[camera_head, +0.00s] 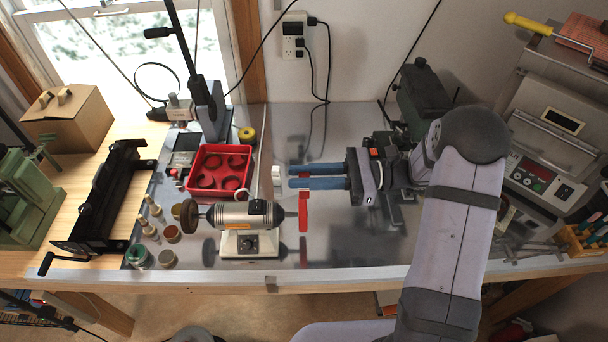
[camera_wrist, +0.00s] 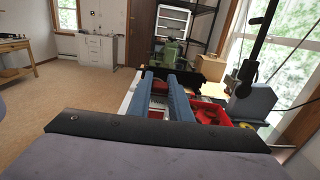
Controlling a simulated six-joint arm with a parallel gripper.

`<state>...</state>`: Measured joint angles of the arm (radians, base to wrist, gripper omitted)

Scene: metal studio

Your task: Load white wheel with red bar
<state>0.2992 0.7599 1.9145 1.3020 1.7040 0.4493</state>
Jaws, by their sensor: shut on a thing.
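A motor (camera_head: 248,217) with a round brown wheel (camera_head: 189,217) at its left end and a tapered spindle at its right end stands on the metal table. I cannot pick out a white wheel for certain. A pale block (camera_head: 277,178) stands just left of my fingertips.
A red tray (camera_head: 221,148) with round hollows stands behind the motor. Several small jars and bottles stand left of it. A black rail-like fixture (camera_head: 103,195) lies farther left. A grey device (camera_head: 548,150) stands at right. The table's front right is fairly clear.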

